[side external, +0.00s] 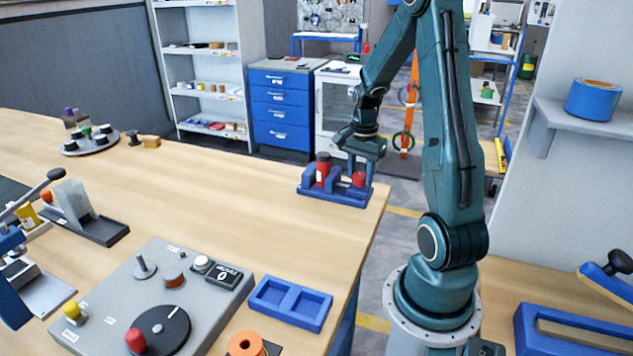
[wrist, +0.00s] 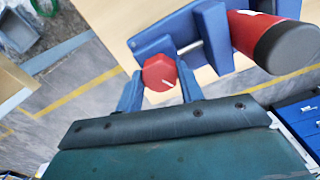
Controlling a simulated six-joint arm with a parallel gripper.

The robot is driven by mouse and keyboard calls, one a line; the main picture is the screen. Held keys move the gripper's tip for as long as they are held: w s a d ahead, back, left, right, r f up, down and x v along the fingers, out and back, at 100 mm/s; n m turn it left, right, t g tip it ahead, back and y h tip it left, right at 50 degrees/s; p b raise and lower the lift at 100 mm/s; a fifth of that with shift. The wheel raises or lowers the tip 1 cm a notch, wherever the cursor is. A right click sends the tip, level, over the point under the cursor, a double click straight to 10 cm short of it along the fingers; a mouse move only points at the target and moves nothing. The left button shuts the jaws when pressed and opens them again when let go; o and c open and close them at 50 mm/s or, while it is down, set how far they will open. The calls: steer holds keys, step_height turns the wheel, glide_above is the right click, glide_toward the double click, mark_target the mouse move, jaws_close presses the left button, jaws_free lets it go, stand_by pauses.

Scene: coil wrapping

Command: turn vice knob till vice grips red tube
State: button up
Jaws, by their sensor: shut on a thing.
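The blue vice (side external: 336,186) sits near the right edge of the wooden bench. The red tube (side external: 323,170), with a dark cap, stands upright between its jaws; in the wrist view the tube (wrist: 258,32) shows at the upper right. I cannot tell whether the jaws touch it. The red vice knob (side external: 359,179) is at the vice's right end. In the wrist view the knob (wrist: 158,73) has a white mark and lies between my fingers. My gripper (side external: 360,169) reaches down from above and is shut on the knob.
A grey panel (side external: 208,280) with a black dial (side external: 160,332) and an empty blue two-slot tray (side external: 290,303) lie at the front. A round rack (side external: 90,144) stands at the back left. The bench between them and the vice is clear.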

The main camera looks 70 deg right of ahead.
mark_target(360, 175)
steer(key=m, duration=0.5)
stand_by(0.5)
steer(key=o, duration=1)
step_height(360, 175, up, 14)
steer(key=shift+f, duration=0.1)
stand_by(0.5)
